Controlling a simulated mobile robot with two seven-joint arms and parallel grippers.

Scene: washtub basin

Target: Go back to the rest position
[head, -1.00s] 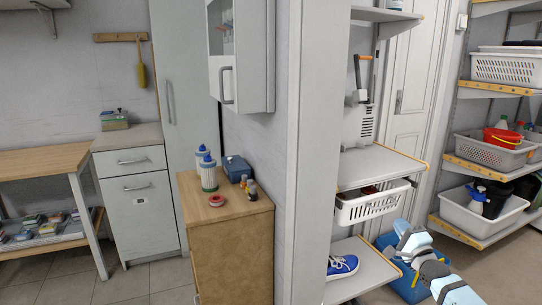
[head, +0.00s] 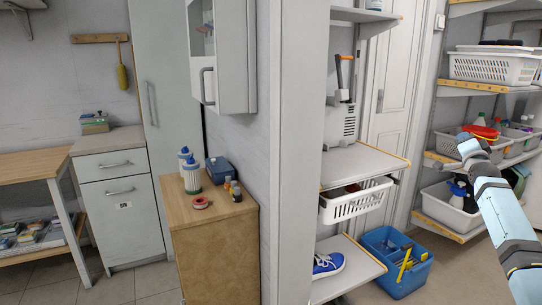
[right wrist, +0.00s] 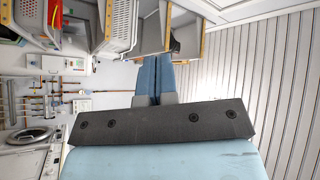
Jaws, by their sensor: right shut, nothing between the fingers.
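My right arm (head: 502,210) rises from the lower right corner in the head view. Its raised end is in front of the baskets on the right shelving. In the right wrist view, my right gripper (right wrist: 165,60) shows as two blue fingers side by side. My left gripper and arm are not in view.
Right shelving holds white and grey baskets (head: 492,68). A blue caddy (head: 385,282) sits on the floor, left of my arm. A blue shoe (head: 328,263) is on a low shelf. A wooden cabinet (head: 215,255) with bottles stands left of the wall end. The floor near the caddy is clear.

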